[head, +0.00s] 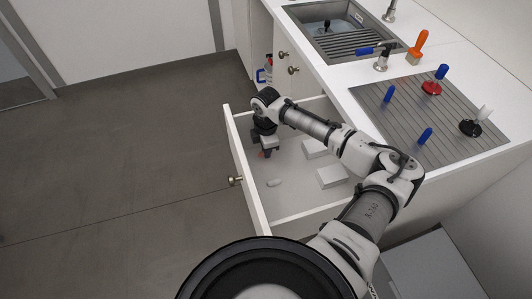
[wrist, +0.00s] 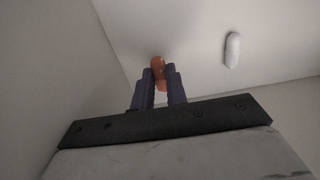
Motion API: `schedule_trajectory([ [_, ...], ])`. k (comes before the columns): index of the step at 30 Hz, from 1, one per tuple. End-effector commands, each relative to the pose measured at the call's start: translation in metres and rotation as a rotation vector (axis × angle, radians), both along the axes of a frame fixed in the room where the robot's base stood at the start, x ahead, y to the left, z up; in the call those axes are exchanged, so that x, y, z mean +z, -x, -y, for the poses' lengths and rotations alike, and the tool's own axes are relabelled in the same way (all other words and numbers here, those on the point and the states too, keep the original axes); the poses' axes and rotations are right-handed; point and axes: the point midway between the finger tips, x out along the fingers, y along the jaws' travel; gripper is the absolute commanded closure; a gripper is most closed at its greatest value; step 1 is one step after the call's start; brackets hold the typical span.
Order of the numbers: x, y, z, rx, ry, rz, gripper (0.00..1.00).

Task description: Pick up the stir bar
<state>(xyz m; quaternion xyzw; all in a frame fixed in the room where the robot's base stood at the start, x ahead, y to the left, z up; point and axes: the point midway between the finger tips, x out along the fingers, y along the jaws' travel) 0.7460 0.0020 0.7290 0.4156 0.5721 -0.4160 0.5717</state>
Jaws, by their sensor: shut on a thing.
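A white capsule-shaped piece (wrist: 233,49) lies apart on the drawer floor, to the right of the fingers in the wrist view. I cannot tell for sure which piece is the stir bar.
The open drawer (head: 247,199) has white walls close around my gripper. Two white blocks (head: 331,177) lie on its floor. Above are the counter's ribbed drainboard (head: 440,118) with several coloured-handled tools, and a sink (head: 330,38). Open floor lies to the left.

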Motion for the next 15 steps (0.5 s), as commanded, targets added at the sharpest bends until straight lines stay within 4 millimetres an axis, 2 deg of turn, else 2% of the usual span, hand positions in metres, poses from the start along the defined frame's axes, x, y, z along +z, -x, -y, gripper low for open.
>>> schedule_trajectory([
  [15,0.106,-0.001,0.000,0.001,0.000,0.003,1.00],
])
